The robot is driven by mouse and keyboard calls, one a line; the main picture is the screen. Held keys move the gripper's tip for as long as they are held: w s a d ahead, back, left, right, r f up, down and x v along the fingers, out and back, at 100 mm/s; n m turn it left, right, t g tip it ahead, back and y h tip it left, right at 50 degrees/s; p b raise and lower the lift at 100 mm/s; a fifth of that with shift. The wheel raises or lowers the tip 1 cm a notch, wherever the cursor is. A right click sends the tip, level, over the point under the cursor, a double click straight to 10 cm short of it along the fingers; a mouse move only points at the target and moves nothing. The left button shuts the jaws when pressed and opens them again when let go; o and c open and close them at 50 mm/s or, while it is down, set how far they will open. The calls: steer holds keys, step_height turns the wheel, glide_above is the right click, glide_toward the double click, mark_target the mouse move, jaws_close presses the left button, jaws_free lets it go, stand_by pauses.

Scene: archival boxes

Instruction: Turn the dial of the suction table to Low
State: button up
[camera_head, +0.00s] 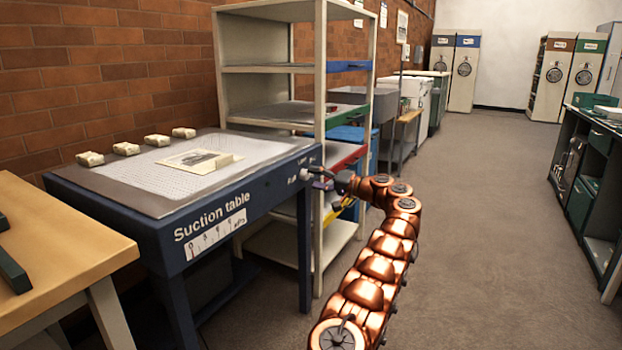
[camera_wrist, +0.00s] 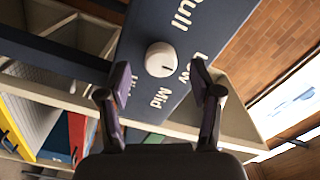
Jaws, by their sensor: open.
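The suction table (camera_head: 230,200) is a dark blue table with a pale perforated top, left of centre in the head view. Its white round dial (camera_wrist: 160,59) is on the blue panel in the wrist view, with "Low", "Mid" and a partly hidden label around it. A short dark mark on the dial's face points to the lower right of the picture; which label it meets is hard to tell. My gripper (camera_wrist: 160,66) is open, with one finger on each side of the dial in the picture. Contact cannot be told. My gripper (camera_head: 326,179) is at the table's right end in the head view.
A paper sheet (camera_head: 195,159) and several small wrapped weights lie on or beside the tabletop. A tall beige shelf (camera_head: 318,100) stands just behind my gripper. A wooden table (camera_head: 60,235) is at the left. The floor (camera_head: 480,230) to the right is clear.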

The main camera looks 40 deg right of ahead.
steer(key=v, duration=0.9)
steer(key=shift+s, duration=0.25)
